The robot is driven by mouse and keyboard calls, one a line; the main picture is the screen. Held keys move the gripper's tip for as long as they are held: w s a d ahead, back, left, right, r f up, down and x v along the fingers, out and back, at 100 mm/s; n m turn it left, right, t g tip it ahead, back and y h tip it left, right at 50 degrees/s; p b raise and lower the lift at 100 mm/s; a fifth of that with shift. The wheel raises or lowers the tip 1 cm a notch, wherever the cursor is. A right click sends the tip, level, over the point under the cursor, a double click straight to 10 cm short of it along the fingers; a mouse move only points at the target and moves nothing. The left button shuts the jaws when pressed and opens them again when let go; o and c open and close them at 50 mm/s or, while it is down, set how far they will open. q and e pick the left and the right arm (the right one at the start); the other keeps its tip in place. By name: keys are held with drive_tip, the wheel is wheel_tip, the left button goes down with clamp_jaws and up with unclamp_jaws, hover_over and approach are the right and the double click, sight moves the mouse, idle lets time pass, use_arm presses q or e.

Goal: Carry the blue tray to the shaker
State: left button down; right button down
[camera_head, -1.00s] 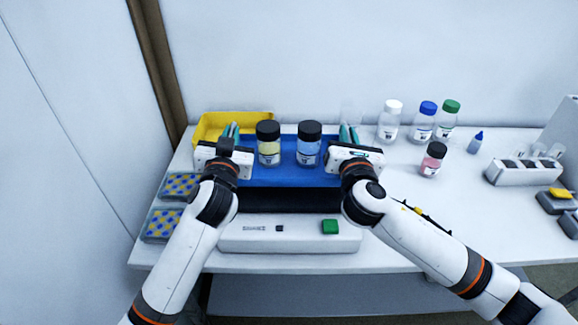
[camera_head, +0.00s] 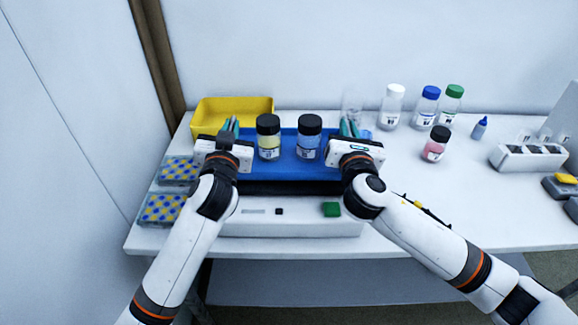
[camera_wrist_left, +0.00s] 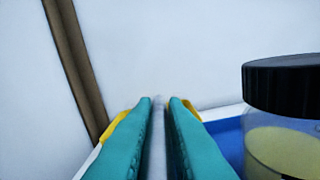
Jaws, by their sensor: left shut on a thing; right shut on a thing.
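The blue tray (camera_head: 290,170) is between my two grippers in the head view. It carries a black-capped bottle with yellow liquid (camera_head: 268,140) and a black-capped bottle with blue liquid (camera_head: 309,140), both upright. My left gripper (camera_head: 230,127) is shut on the tray's left side; its teal fingers close on a thin pale strip in the left wrist view. My right gripper (camera_head: 348,127) is shut on the tray's right side. The white shaker (camera_head: 275,228) shows below the tray, with a green button and a dark top mostly covered by the tray. I cannot tell whether they touch.
A yellow bin (camera_head: 240,104) stands behind the tray on the left. Patterned blue-and-yellow racks (camera_head: 165,208) lie left of the shaker. Several bottles, including a pink one (camera_head: 436,143), stand to the right. A white rack (camera_head: 527,158) is further right.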

use_arm(q)
drive_tip(key=shift+f+b, duration=0.6)
drive_tip(key=shift+f, duration=0.2)
use_arm(e)
drive_tip(key=shift+f, duration=0.65)
use_arm(q)
drive_tip(key=c, duration=1.5)
unclamp_jaws()
drive_tip(key=shift+r, duration=0.1)
use_arm(e)
drive_tip(key=c, duration=1.5)
unclamp_jaws()
drive_tip(key=shift+r, duration=0.1)
use_arm(q)
drive_tip(key=shift+o, duration=0.2)
use_arm(e)
drive_tip(key=shift+o, duration=0.2)
use_arm(q)
drive_tip(key=shift+s, duration=0.15)
use_arm(e)
drive_tip(key=shift+s, duration=0.1)
use_arm(q)
drive_tip(key=s, duration=1.1)
drive_tip(key=shift+s, duration=0.4)
use_arm(e)
drive_tip(key=s, duration=1.2)
